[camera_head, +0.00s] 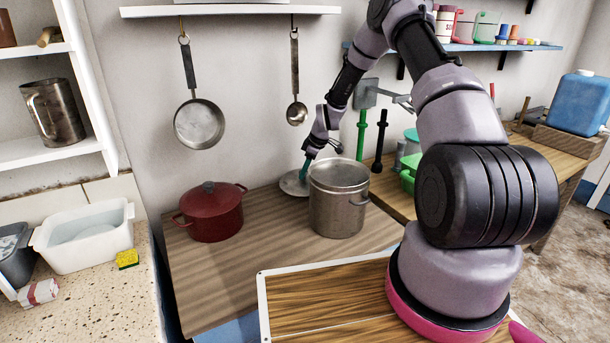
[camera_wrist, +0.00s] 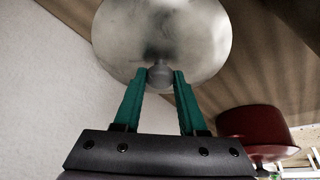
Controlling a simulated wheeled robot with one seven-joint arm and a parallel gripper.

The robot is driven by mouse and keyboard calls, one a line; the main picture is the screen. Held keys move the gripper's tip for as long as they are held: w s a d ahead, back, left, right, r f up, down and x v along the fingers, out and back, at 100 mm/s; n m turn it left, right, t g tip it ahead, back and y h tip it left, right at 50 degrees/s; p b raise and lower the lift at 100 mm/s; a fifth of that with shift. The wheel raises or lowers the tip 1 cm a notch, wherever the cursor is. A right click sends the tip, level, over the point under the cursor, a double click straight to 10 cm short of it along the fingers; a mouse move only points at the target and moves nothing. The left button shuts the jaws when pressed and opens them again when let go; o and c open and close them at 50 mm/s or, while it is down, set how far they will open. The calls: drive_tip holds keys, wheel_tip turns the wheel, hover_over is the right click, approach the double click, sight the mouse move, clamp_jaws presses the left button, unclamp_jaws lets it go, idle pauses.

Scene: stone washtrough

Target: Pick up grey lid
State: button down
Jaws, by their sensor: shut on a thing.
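The grey lid (camera_head: 293,184) is a round metal disc behind and left of the tall metal pot (camera_head: 338,205) in the head view. In the wrist view the lid (camera_wrist: 165,35) fills the top middle, with its small round knob between the teal fingertips. My gripper (camera_head: 305,172) reaches down to the lid in the head view. In the wrist view my gripper (camera_wrist: 163,78) is shut on the knob. The pot hides part of the lid's right side. I cannot tell whether the lid touches the wooden counter (camera_head: 240,270).
A red lidded pot (camera_head: 211,212) stands left of the lid; it also shows in the wrist view (camera_wrist: 255,130). A pan (camera_head: 199,124) and a ladle (camera_head: 297,113) hang on the wall behind. The counter's front left is clear.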

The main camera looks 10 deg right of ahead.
drive_tip(key=shift+s+a+n+t+h, duration=0.3)
drive_tip(key=shift+a+t+h, duration=0.1)
drive_tip(key=shift+t+h, duration=0.5)
wheel_tip(320, 180, up, 10)
drive_tip(key=s+a, duration=1.3)
drive_tip(key=a, duration=0.1)
drive_tip(key=shift+s+r, duration=0.15)
drive_tip(key=shift+r, duration=0.1)
